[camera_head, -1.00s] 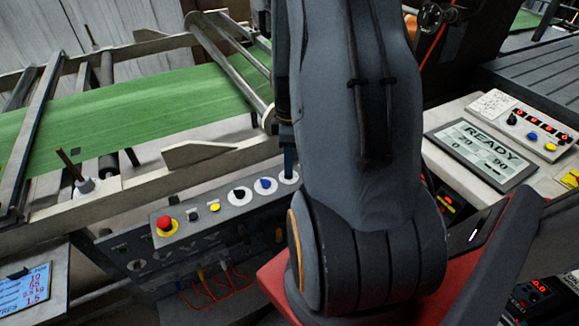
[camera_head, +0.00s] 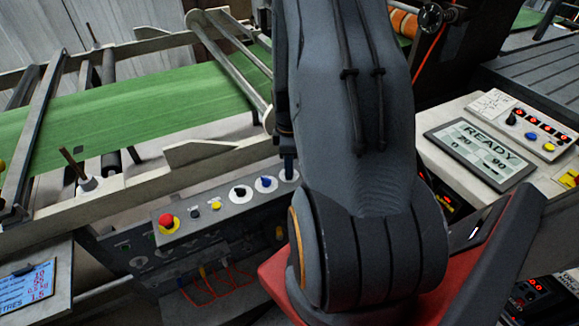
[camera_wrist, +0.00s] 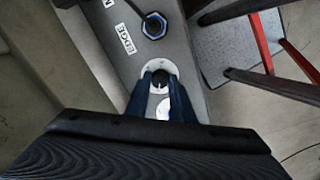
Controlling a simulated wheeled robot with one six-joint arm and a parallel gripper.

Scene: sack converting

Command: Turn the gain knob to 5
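The control panel (camera_head: 220,217) carries a row of controls. At its right end is a white dial (camera_head: 291,178), with the tip of my gripper (camera_head: 288,168) right over it. The wrist view shows my gripper's two blue fingers (camera_wrist: 160,80) pointing down on either side of a dark knob (camera_wrist: 160,75) on that white dial. The fingertips are apart with the knob between them; I cannot tell whether they press on it. The dial's marks and label are hidden or unreadable.
A black knob (camera_head: 239,192), a yellow button (camera_head: 215,205) and a red emergency stop (camera_head: 166,221) are further left on the panel. A green belt (camera_head: 150,105) runs behind a pale frame rail. A screen reading READY (camera_head: 480,150) stands at right.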

